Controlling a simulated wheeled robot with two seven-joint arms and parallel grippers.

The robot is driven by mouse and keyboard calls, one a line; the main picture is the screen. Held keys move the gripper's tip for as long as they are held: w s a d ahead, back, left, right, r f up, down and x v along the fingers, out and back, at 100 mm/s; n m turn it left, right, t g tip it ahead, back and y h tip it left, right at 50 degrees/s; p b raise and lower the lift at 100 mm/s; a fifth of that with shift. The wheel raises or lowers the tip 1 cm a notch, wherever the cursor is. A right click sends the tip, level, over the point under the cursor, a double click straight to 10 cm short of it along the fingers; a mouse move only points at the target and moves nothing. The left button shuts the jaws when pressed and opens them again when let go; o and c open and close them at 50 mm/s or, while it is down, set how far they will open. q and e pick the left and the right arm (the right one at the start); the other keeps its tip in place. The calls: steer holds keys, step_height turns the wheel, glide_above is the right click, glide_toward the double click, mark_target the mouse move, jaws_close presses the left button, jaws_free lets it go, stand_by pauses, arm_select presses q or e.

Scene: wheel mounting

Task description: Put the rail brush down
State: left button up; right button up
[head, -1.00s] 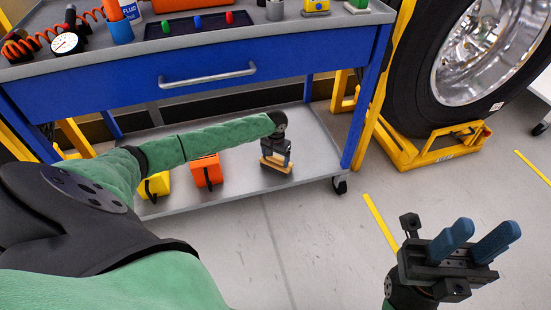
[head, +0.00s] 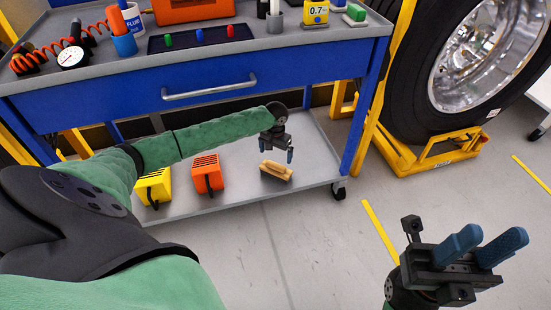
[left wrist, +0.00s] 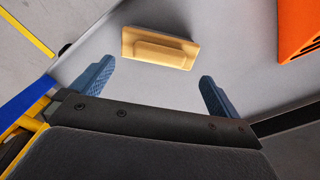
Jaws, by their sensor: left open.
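The rail brush (head: 276,171), a tan block, lies on the grey lower shelf (head: 240,197) of the blue cart, near its right end. It also shows in the left wrist view (left wrist: 160,47), beyond the fingertips. My left gripper (head: 282,155) is above and just behind the brush, apart from it. Its two blue fingers are spread wide in the left wrist view (left wrist: 152,82) with nothing between them. My right gripper (head: 490,245) is at the lower right over the floor, with its blue fingers apart and empty.
An orange box (head: 207,174) and a yellow box (head: 154,188) stand on the lower shelf left of the brush. The blue drawer front (head: 150,88) hangs over the shelf. A large wheel (head: 425,80) rests on a yellow stand (head: 425,158) at right.

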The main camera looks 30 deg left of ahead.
mark_target(276, 165)
arm_select(q)
steer(key=shift+r+p, duration=0.5)
steer(key=shift+r, duration=1.95)
steer(key=shift+d, duration=0.1)
